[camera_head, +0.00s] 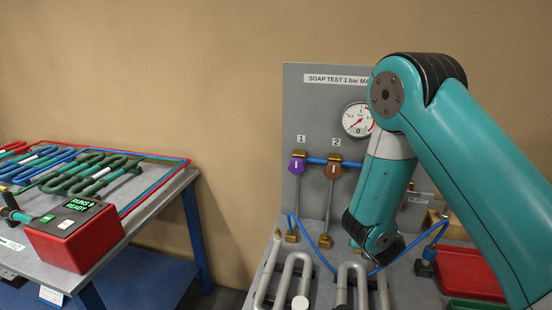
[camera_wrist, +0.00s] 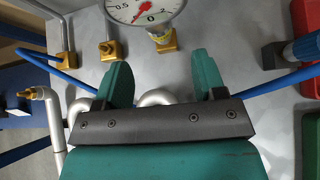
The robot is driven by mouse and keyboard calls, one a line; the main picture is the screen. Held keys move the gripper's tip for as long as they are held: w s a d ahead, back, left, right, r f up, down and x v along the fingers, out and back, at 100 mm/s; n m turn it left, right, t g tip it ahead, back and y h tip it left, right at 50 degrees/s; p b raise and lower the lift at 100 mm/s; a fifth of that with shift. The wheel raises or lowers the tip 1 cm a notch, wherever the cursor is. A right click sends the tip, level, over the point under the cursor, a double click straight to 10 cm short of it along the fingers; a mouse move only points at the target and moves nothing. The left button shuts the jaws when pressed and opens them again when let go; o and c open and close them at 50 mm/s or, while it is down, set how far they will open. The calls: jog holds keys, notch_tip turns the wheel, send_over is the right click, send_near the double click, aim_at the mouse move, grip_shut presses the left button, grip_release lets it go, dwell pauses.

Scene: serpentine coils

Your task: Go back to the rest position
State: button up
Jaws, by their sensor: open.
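My gripper (camera_wrist: 163,85) shows in the wrist view with its two teal fingers spread apart and nothing between them. It is over the grey test bench, in front of the gauge (camera_wrist: 147,8) and a brass fitting (camera_wrist: 166,40). In the head view my teal arm reaches in from the right and bends down toward the bench; the fingers are hidden there behind the arm's end. The gauge also shows in the head view (camera_head: 356,121), partly covered by my arm, on the upright panel (camera_head: 304,90) marked SOAP TEST 1 bar.
Grey serpentine coils (camera_head: 291,262) stand on the bench beneath my arm. A purple valve (camera_head: 297,168) and a brown valve (camera_head: 333,172) sit on the panel. A red tray (camera_head: 470,269) lies at right. At left, a table holds coloured coils and a red box (camera_head: 75,240) reading RUNS 0 READY.

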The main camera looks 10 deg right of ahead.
jog(key=s+a+r+m+g+y, duration=0.4)
jog(key=s+a+r+m, duration=0.5)
jog(key=m, duration=0.6)
jog(key=s+a+r+m+g+y, duration=0.1)
jog(key=s+a+r+m+g, duration=0.1)
jog(key=s, duration=0.4)
jog(key=s+a+r+m+g+y, duration=0.1)
jog(key=s+a+r+m, duration=0.3)
jog(key=s+r, duration=0.2)
jog(key=s+a+r+m+g+y+b, duration=0.1)
jog(key=s+a+r+m+g+y, duration=0.1)
jog(key=s+r, duration=0.2)
jog(key=s, duration=0.3)
jog(key=shift+s+a+r+m+g, duration=0.25)
jog(key=shift+a+r+m+g, duration=0.05)
jog(key=shift+a+r+m, duration=0.1)
